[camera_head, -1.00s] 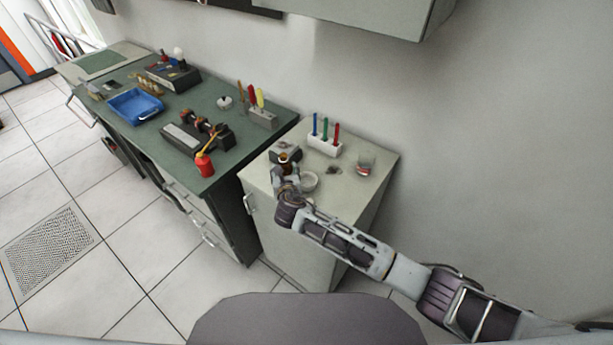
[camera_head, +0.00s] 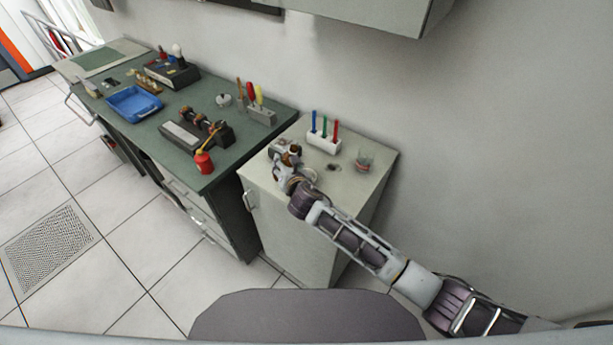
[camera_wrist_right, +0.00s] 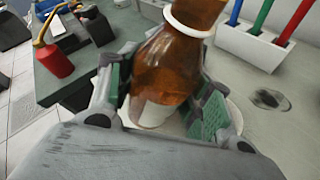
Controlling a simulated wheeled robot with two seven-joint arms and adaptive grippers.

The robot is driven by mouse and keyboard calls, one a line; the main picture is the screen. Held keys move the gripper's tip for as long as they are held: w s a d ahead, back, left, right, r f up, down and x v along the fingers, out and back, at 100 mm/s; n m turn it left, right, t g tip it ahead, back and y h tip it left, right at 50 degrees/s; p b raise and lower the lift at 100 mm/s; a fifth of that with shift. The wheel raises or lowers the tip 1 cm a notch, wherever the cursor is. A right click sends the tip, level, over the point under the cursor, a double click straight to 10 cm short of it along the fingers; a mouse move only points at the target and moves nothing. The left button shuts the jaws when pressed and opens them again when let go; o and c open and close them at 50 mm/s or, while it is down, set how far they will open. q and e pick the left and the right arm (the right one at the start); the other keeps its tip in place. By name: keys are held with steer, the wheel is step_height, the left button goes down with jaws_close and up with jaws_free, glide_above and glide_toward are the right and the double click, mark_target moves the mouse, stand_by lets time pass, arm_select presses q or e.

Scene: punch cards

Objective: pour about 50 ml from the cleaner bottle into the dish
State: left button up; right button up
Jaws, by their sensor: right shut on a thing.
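The cleaner bottle is brown and see-through, with a white ring at its neck and a pale label low on its body. It fills the middle of the right wrist view (camera_wrist_right: 170,70), leaning with its neck to the upper right. My right gripper (camera_wrist_right: 165,95) is shut on its body, with green-padded fingers on both sides. In the head view the right gripper (camera_head: 287,162) is over the pale cabinet top and largely covers the bottle. My left gripper is not in view.
A white holder with blue, green and red pens (camera_head: 323,144) stands behind the gripper. The green bench (camera_head: 215,170) with a red oil can (camera_head: 204,162) is left.

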steer(key=shift+d+f+m+y, duration=0.15)
steer(key=shift+d+m+y, duration=0.35)
steer(key=shift+m+y, duration=0.45)
steer(key=shift+a+f+m+y, duration=0.15)
steer(key=shift+a+m+y, duration=0.1)
steer(key=shift+m, duration=0.3)
steer(key=shift+a+f+m+y, duration=0.1)
steer(key=shift+f+m+y, duration=0.1)
steer(key=shift+m, duration=0.3)
steer(key=b, duration=0.2)
steer(key=f+m+b, duration=0.1)
steer(key=b, duration=0.1)
steer(key=shift+a+f+t+y, duration=0.2)
steer(key=shift+a+t+y, duration=0.05)
steer(key=shift+t+y, duration=0.05)
steer(key=shift+a+m+b, duration=0.1)
steer(key=shift+m+b, duration=0.35)
steer(key=shift+m, duration=0.05)
steer(key=shift+a+r+m+t+y+b, duration=0.1)
steer(key=shift+r+m+t+y+b, duration=0.2)
steer(key=shift+r+m+b, duration=0.2)
steer(key=shift+s+b, duration=0.1)
steer(key=shift+b, duration=0.3)
steer(key=shift+a+f+m+y+b, duration=0.2)
steer(key=shift+m+y+b, duration=0.15)
steer(key=shift+m, duration=0.35)
steer(key=shift+t, duration=0.3)
steer(key=shift+r+m+b, duration=0.2)
steer(key=shift+m+b, duration=0.15)
steer(key=shift+m, duration=0.45)
